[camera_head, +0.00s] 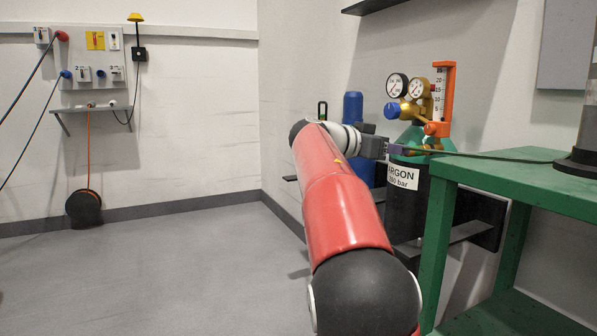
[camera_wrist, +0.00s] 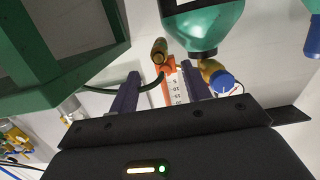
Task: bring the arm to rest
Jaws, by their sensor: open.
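My red and grey arm (camera_head: 345,215) reaches forward from the bottom middle of the head view, with its wrist bent to the right. My gripper (camera_head: 398,150) is at its end, beside the argon cylinder (camera_head: 408,205) and below the gauges. In the wrist view, the purple fingers of my gripper (camera_wrist: 162,82) stand apart, open. The orange flowmeter (camera_wrist: 170,72) shows between them in that view; I see no grip on it. The flowmeter also shows upright in the head view (camera_head: 443,95).
A green bench (camera_head: 530,160) stands right of the cylinder. A dark hose (camera_head: 490,156) runs from the regulator side across to it. A blue cylinder (camera_head: 353,108) stands behind my wrist. A wall panel (camera_head: 95,70) hangs at the left.

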